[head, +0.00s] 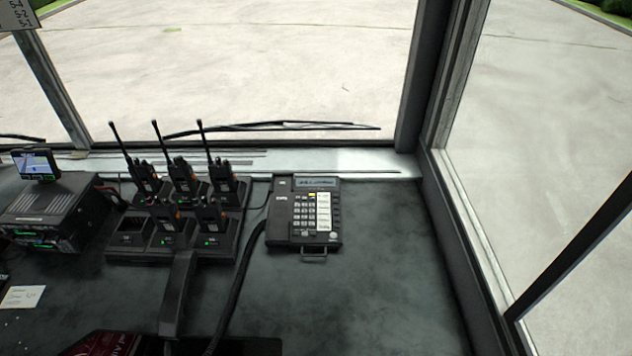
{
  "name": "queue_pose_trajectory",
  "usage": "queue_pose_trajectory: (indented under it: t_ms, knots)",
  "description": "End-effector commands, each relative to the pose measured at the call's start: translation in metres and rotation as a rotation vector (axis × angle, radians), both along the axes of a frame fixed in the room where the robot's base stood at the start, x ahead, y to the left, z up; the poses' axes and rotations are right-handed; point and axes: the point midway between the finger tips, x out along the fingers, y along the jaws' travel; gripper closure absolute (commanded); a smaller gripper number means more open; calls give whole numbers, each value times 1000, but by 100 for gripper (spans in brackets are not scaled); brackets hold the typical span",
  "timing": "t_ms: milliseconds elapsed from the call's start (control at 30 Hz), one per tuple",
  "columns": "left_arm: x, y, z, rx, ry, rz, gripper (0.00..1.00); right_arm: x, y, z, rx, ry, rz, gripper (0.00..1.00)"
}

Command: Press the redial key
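A dark desk phone (305,217) sits on the dashboard below the windshield, right of the radios. The key labels are too small to read, so I cannot tell which key is redial. A black handset (177,294) lies apart from the phone, to its lower left, in front of the radio charger. Neither of my grippers shows in the head view.
A multi-bay charger (172,249) holding several radios with upright antennas stands left of the phone. Further left is a box unit (55,212) with a small screen (35,164). A black cord (236,290) runs left of the phone. The dashboard (375,290) in front and right is clear.

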Motion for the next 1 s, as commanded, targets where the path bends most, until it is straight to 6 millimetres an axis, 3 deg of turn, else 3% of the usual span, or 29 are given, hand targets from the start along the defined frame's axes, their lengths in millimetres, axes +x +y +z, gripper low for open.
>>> queue_pose_trajectory:
  t_ms: [100,233,433,633,1000]
  knots:
    - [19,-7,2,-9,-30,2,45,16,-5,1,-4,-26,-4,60]
    - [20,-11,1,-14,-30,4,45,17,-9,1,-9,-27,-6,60]
    - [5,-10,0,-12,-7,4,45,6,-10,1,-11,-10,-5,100]
    - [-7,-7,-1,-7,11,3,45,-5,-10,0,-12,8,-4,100]
    - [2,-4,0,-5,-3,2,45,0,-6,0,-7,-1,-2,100]
